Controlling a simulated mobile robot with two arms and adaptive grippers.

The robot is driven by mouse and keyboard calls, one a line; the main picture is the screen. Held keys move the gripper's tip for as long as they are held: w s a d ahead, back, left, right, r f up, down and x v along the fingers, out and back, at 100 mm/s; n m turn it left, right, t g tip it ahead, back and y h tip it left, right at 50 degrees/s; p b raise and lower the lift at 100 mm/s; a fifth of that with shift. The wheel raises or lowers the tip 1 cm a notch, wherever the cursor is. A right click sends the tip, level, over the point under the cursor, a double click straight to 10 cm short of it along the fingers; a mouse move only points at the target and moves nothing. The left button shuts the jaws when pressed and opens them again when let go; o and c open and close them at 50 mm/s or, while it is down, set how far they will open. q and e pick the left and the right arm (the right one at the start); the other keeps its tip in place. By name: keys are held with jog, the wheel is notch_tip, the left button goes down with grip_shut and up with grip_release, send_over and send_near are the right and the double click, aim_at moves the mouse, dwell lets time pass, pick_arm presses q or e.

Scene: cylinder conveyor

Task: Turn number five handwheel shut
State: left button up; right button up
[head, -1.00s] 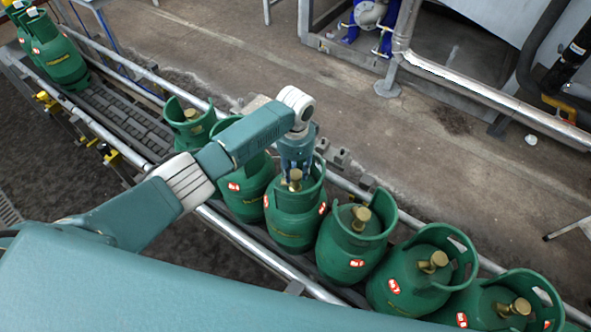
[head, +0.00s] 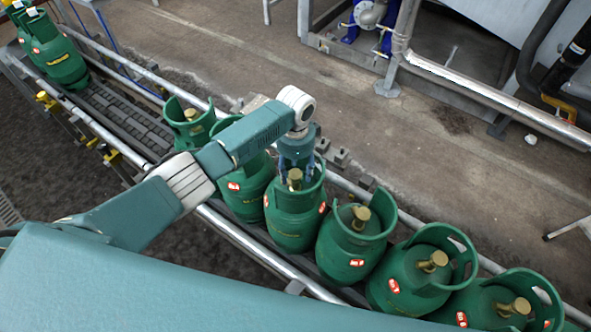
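A row of green gas cylinders with brass valve handwheels stands upright on the conveyor. My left gripper (head: 295,178) points down inside the collar of one cylinder (head: 293,217) near the middle of the row. Its fingers are at that cylinder's brass handwheel (head: 295,174), whose lower part shows below them. I cannot tell whether the fingers are closed on it or only around it. The red and white number labels are too small to read with certainty, so I cannot confirm which cylinder is number five. My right gripper is not in view.
Neighbouring cylinders stand close on both sides, one (head: 352,238) to the right and one (head: 248,186) partly behind my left arm. Metal guard rails (head: 250,252) run along the conveyor (head: 125,112). More cylinders (head: 57,55) stand at the far upper left. Pipework (head: 490,98) is at the upper right.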

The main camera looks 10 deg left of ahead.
aim_at(296, 174)
pick_arm(q)
notch_tip(296, 174, up, 12)
dwell(0.6)
dwell(0.4)
